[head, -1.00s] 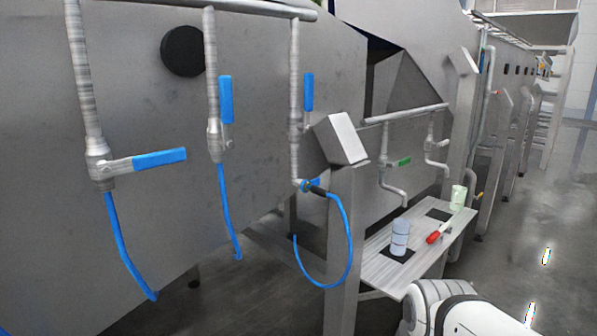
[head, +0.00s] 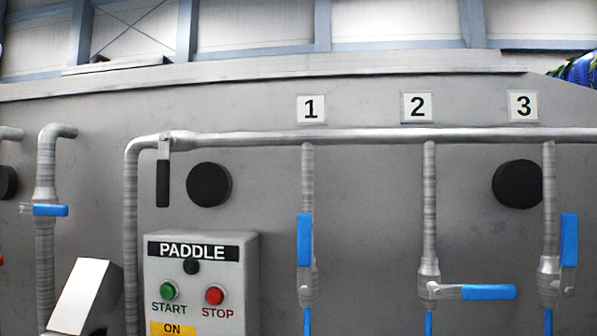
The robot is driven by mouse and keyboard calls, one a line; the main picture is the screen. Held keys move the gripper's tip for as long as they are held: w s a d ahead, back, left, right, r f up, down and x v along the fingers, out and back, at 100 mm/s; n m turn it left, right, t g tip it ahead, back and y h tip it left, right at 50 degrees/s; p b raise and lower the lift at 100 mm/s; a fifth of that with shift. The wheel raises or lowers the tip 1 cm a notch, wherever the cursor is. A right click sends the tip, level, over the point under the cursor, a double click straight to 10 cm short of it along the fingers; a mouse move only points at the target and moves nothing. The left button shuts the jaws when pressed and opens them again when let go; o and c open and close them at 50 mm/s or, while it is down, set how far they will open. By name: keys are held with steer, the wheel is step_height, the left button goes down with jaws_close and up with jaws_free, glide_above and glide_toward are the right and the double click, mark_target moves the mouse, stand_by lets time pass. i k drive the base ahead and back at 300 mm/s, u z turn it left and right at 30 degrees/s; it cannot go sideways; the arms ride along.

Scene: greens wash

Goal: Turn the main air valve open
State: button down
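A valve with a black lever (head: 163,184) sits on the horizontal pipe (head: 262,138), near its left bend, in the head view. The lever hangs straight down, crosswise to that pipe. No label naming it as the main air valve is visible. The pipe feeds three drops under the signs 1 (head: 311,108), 2 (head: 417,107) and 3 (head: 524,106). The blue levers of drop 1 (head: 305,240) and drop 3 (head: 569,240) lie along their pipes. The blue lever of drop 2 (head: 488,292) points right, crosswise. My gripper is not in view.
A PADDLE box (head: 203,290) with green START and red STOP buttons stands below the black lever. Another pipe with a blue lever (head: 50,210) is at far left. A tilted grey box (head: 85,297) is at lower left. Round black discs (head: 209,185) dot the wall.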

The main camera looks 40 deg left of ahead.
mark_target(162, 187)
steer(key=u, duration=2.95)
steer(key=i, duration=0.55)
steer(key=u, duration=0.5)
